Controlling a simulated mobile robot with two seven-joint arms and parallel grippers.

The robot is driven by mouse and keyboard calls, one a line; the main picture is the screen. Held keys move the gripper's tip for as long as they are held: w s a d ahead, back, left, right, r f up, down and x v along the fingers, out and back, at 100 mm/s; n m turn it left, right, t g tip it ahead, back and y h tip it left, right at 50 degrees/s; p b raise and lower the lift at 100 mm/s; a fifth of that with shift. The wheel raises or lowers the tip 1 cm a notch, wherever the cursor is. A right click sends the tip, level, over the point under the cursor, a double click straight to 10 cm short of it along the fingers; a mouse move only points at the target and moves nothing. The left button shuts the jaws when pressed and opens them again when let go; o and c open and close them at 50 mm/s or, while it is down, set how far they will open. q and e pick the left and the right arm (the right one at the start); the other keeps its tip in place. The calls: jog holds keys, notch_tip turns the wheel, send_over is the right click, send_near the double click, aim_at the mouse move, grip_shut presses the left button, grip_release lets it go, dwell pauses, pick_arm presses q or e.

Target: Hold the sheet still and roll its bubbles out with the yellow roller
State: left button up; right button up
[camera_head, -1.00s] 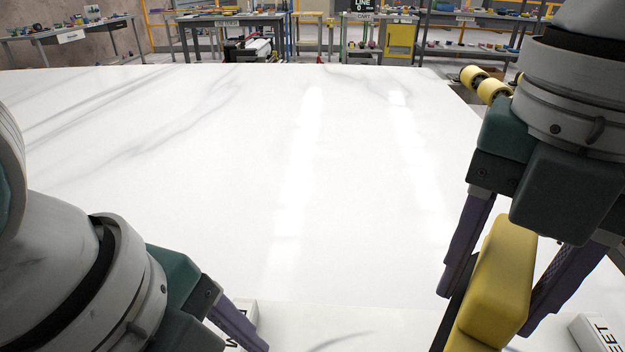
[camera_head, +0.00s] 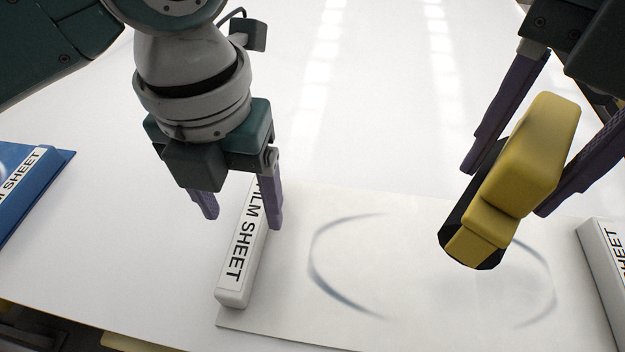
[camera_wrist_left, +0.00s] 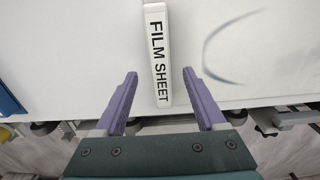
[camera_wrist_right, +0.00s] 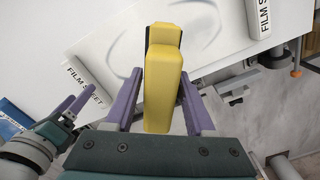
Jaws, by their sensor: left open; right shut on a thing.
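The white film sheet (camera_head: 285,312) lies flat on the pale slab, with a dark curved outline of a bubble (camera_head: 340,295) in its middle. A white bar marked FILM SHEET (camera_head: 236,262) runs along its left end. My left gripper (camera_head: 240,212) is open, its fingers on either side of that bar, which also shows between them in the left wrist view (camera_wrist_left: 158,60). My right gripper (camera_head: 510,190) is shut on the yellow roller (camera_head: 530,150), which has a black edge. The roller is over the bubble's right part and hides some of it; contact is unclear.
A second white bar (camera_head: 598,262) stands at the sheet's right end. A blue flat item (camera_head: 45,200) with a SHEET label lies at the far left. The slab (camera_head: 130,240) is clear between it and the left bar. The slab's front edge is close.

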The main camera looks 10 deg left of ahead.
aim_at(248, 227)
pick_arm(q)
notch_tip(248, 227, down, 5)
jog(key=shift+r, duration=0.1)
dwell(0.3)
grip_shut()
dwell(0.5)
dwell(0.5)
dwell(2.1)
